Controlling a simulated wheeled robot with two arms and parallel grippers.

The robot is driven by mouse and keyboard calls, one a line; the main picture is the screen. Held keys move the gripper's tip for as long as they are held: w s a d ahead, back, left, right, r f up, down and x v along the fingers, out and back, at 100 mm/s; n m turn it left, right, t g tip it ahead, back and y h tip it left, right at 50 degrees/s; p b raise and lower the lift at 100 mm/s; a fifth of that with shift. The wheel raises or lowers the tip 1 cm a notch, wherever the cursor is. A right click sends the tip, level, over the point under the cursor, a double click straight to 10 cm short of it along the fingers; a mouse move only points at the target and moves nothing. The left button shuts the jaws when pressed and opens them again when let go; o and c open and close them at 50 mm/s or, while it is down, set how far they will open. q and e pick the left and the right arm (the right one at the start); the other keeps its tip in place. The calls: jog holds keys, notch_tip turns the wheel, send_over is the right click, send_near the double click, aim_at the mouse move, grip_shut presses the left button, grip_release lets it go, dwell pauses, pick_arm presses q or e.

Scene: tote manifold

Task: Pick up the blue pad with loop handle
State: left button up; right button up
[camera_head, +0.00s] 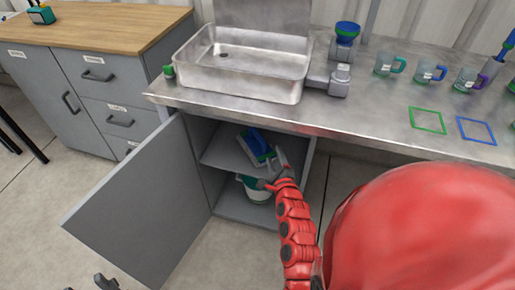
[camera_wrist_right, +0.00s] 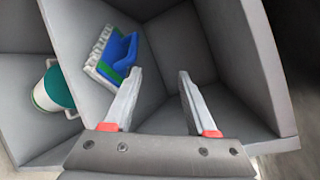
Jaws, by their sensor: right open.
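The blue pad with its loop handle (camera_head: 257,147) sits on the upper shelf inside the open cabinet under the sink. In the right wrist view the blue pad (camera_wrist_right: 122,48) has a green layer and a pale ridged base, left of and beyond the fingers. My right gripper (camera_head: 277,164) reaches into the cabinet close to the pad, partly covering it in the head view. In the wrist view its fingers (camera_wrist_right: 160,74) are apart with nothing between them. A dark grey piece at the bottom left of the head view looks like my left gripper (camera_head: 106,283); its jaws are unclear.
The cabinet door (camera_head: 140,205) stands open to the left. A white bucket with a teal top (camera_head: 258,189) is on the lower level; it also shows in the wrist view (camera_wrist_right: 54,90). Cabinet walls and the shelf (camera_head: 222,154) surround the gripper closely.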

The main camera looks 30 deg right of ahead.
notch_tip(320, 180, down, 2)
jog(key=m+g+y, duration=0.1)
jog(key=m+y, duration=0.1)
jog(key=m, duration=0.1)
jog(key=b, duration=0.1)
send_near(262, 142)
jog(key=x, duration=0.4)
jog(key=shift+w+a, duration=0.15)
jog(key=shift+w, duration=0.3)
jog(key=x, duration=0.1)
jog(key=b+x, duration=0.1)
jog(key=x, duration=0.2)
jog(key=shift+d+f+b, duration=0.25)
jog(key=shift+f+b, duration=0.05)
jog(key=shift+b, duration=0.1)
jog(key=shift+w+d+f, duration=0.1)
jog(key=shift+w+d, duration=0.05)
jog(key=shift+w, duration=0.35)
jog(key=shift+c, duration=0.3)
grip_shut()
